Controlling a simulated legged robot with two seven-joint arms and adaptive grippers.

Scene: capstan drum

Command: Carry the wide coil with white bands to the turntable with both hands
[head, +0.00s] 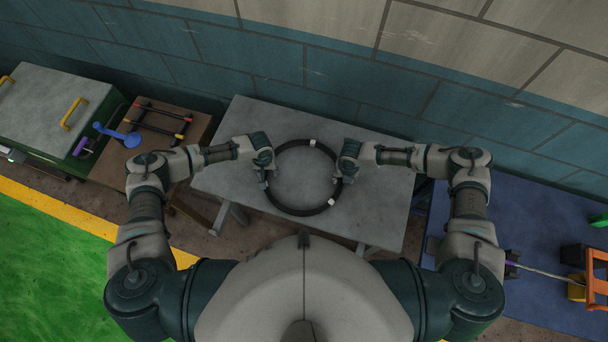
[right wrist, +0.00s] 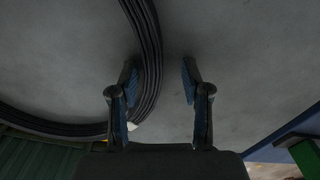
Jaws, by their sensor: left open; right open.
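The wide coil (head: 277,199) is a black ring with white bands, lying flat on a grey table (head: 240,114). My left gripper (head: 265,180) is open at the coil's left side. My right gripper (head: 342,175) is open at its right side. In the right wrist view the coil's strands (right wrist: 149,60) run between the two open fingers of the right gripper (right wrist: 158,83), closer to the left finger. A white band shows low beside that finger. How deep the fingers reach is unclear. I cannot make out a turntable.
At left stand a green chest with a grey lid (head: 45,95) and a brown table (head: 119,163) with a dark rack and a blue object (head: 130,139). A block wall (head: 270,70) stands close behind. At right is a blue surface (head: 535,225) with an orange item (head: 597,262).

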